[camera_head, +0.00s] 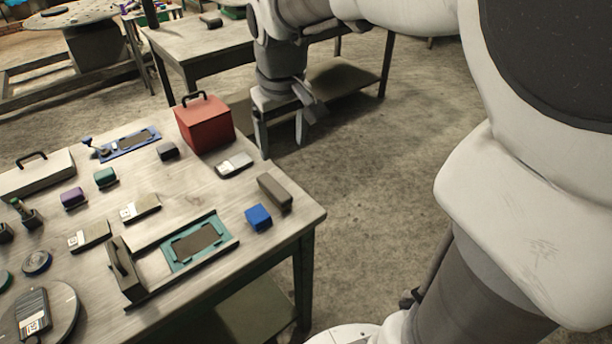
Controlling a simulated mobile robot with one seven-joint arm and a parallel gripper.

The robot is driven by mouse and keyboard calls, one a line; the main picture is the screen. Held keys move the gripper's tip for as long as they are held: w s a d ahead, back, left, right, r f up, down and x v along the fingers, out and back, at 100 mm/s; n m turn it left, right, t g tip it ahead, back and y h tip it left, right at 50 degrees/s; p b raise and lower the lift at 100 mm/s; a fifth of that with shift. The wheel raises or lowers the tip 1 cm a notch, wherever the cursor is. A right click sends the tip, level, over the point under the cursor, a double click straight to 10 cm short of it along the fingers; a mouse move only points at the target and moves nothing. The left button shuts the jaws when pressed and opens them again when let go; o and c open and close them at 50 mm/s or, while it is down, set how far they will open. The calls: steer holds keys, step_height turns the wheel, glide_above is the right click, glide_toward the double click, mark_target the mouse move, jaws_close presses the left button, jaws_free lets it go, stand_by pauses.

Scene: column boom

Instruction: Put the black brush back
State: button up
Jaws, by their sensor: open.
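I cannot tell for certain which object is the black brush. A small dark block (168,151) lies on the near table left of the red box. A black flat piece with a white label and striped edges (32,312) lies on a round grey plate (66,322) at the lower left. Another small dark object (210,19) lies on the back table. My gripper (281,146) is open and empty, fingers pointing down, just right of the red box (205,122) and past the near table's far right edge.
The near table (180,205) holds a teal frame (178,262), blue block (258,217), brown block (274,191), purple block (72,197), green block (104,177), blue tray (130,144) and grey box (38,174). Labelled pieces lie between them. Open floor (375,190) is at right.

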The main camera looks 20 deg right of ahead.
steer(key=s+r+m+t, duration=0.2)
steer(key=s+t, duration=0.1)
steer(key=s, duration=1.2)
steer(key=shift+s, duration=0.35)
step_height(320, 180, up, 3)
steer(key=p, duration=0.3)
steer(key=shift+f, duration=0.2)
steer(key=c, duration=0.4)
steer(key=shift+a, duration=0.15)
steer(key=shift+c, duration=0.2)
